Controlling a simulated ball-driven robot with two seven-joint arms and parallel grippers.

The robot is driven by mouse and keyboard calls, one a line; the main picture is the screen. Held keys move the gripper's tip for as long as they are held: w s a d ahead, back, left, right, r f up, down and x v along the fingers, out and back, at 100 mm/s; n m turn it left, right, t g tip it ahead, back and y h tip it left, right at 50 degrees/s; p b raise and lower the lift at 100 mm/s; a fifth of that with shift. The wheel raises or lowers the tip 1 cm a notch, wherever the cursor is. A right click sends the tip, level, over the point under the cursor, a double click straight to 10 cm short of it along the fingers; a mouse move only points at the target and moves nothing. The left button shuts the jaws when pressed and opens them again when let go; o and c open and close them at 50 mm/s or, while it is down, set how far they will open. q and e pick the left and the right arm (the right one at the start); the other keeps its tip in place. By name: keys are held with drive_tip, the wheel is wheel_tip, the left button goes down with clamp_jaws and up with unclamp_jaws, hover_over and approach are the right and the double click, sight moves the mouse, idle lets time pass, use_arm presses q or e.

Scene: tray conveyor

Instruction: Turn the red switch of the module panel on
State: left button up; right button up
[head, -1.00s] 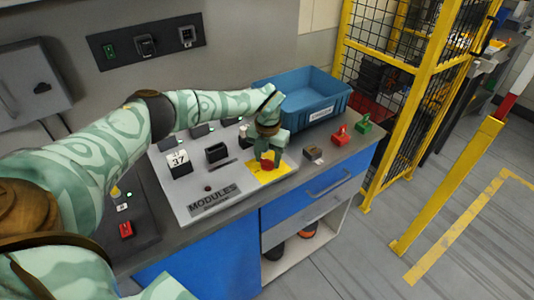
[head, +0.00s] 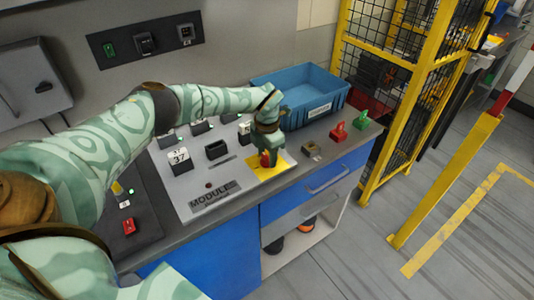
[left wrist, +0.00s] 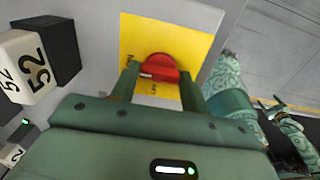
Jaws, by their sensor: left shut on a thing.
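The module panel (head: 236,177) is a light grey slanted board lettered MODULE on the bench. Its red switch (head: 265,161) is a round knob on a yellow square plate near the right end. My left gripper (head: 268,152) points down over it and is shut on the knob. In the left wrist view the red knob (left wrist: 159,68) sits between the two green fingers (left wrist: 157,82), on the yellow plate. The fingers hide parts of its sides.
A blue bin (head: 300,95) stands behind the panel's right end. Small red (head: 338,132) and green (head: 361,120) items lie to the right, beside a brownish block (head: 312,150). Black modules with number cards stand on the panel's left. A yellow mesh fence (head: 385,100) rises at the right.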

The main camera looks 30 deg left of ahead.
sight(267, 157)
idle(0.3)
use_arm(q)
drive_tip(key=o, duration=1)
drive_tip(key=shift+r, duration=0.15)
wheel_tip(267, 157, up, 16)
drive_tip(key=shift+r+p, duration=0.1)
drive_tip(key=shift+p, duration=1.15)
drive_tip(key=shift+d, duration=0.1)
